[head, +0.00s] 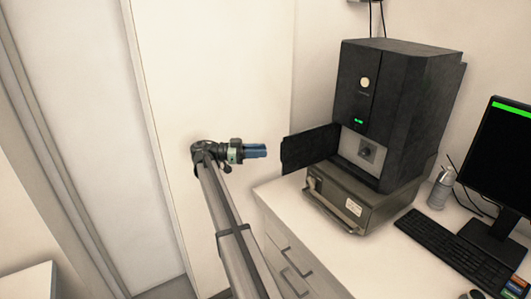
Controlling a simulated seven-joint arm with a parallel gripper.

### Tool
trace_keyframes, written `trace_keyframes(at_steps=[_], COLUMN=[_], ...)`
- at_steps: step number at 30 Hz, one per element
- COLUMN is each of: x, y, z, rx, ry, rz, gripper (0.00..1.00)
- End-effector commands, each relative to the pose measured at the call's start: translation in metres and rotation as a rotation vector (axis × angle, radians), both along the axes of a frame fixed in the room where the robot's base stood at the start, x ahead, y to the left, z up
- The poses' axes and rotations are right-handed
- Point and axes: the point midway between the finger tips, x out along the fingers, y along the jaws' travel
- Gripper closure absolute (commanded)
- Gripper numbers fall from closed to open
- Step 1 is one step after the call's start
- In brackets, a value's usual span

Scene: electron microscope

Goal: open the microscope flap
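The microscope (410,100) is a tall black box with a green light on its front. It stands on a lower grey-brown unit (355,196) on the white counter. Its dark flap (310,149) is swung out to the left from the front. My gripper (262,151), with blue fingers, is left of the flap's free edge, with a small gap in the picture. It points right, towards the flap. The fingers are too small to tell whether they are apart.
A keyboard (452,252), a black monitor (502,165) and a grey bottle (440,188) stand on the counter (385,265) right of the microscope. Drawers with handles are below the counter front. A white wall is behind my gripper.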

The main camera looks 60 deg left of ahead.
Motion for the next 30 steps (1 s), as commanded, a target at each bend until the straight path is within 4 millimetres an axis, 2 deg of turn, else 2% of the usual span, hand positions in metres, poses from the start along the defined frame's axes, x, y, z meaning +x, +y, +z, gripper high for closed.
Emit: trace_keyframes(at_steps=[1,8,12,15,19,25,27,30], x=[0.001,0.010,0.011,0.017,0.039,0.077,0.089,0.103], y=[-0.007,-0.043,-0.063,-0.079,-0.105,-0.145,-0.152,-0.152], z=[-0.006,-0.061,-0.097,-0.113,-0.114,-0.100,-0.093,-0.079], rx=[-0.007,-0.063,-0.088,-0.091,-0.073,-0.036,-0.025,-0.010], ry=[0.017,0.206,0.327,0.383,0.398,0.366,0.340,0.282], rz=[0.012,0.157,0.260,0.324,0.385,0.466,0.514,0.609], gripper=[0.77,0.99,1.00,1.00,1.00,1.00,1.00,1.00])
